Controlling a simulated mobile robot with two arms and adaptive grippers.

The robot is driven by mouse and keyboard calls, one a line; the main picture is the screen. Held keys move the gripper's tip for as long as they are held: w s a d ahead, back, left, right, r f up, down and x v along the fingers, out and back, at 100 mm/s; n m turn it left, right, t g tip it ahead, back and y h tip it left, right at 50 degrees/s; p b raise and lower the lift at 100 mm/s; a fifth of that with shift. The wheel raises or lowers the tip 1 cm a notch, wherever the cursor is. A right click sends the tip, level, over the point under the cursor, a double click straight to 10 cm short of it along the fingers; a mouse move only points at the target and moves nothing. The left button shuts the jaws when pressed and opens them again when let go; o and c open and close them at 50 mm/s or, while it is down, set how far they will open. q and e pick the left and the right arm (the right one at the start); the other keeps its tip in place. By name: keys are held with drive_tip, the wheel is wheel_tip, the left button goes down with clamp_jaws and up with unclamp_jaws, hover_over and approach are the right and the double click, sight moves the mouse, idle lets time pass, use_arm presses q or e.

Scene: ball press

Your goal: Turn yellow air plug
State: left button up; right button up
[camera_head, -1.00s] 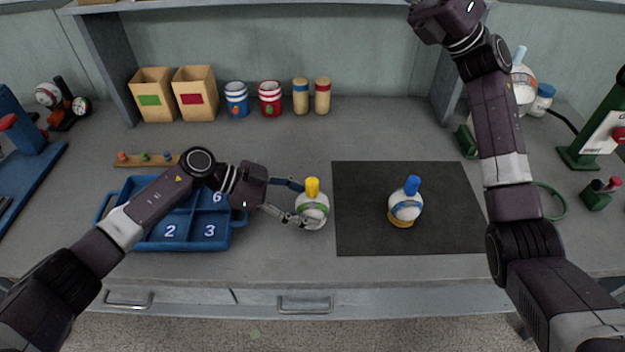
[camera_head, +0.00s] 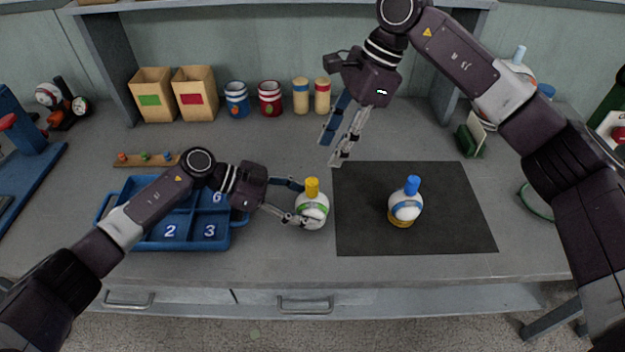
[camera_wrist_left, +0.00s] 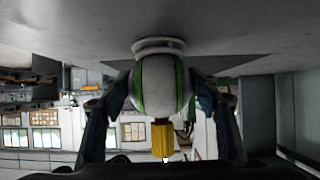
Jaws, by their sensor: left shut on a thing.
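The yellow air plug (camera_head: 312,188) stands upright on top of a white ball with green bands (camera_head: 312,214), left of the dark mat. My left gripper (camera_head: 303,203) is shut on this ball from the left, a finger on each side. In the left wrist view the white and green ball (camera_wrist_left: 160,88) sits between the fingers, and the yellow plug (camera_wrist_left: 162,139) shows below it, the view being upside down. My right gripper (camera_head: 335,150) hangs above and behind the ball, fingers pointing down. Its fingers look apart and nothing shows between them.
A white ball with a blue plug (camera_head: 405,208) stands on the dark mat (camera_head: 460,215). A blue numbered tray (camera_head: 150,245) lies under my left forearm. Boxes, cans and two cylinders line the back wall. The counter front of the yellow-plugged ball is clear.

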sight(313, 180)
drive_tip(key=x, duration=1)
drive_tip(key=shift+a+f, duration=0.2)
drive_tip(key=shift+a, duration=0.05)
drive_tip(key=shift+c, duration=0.5)
clamp_jaws()
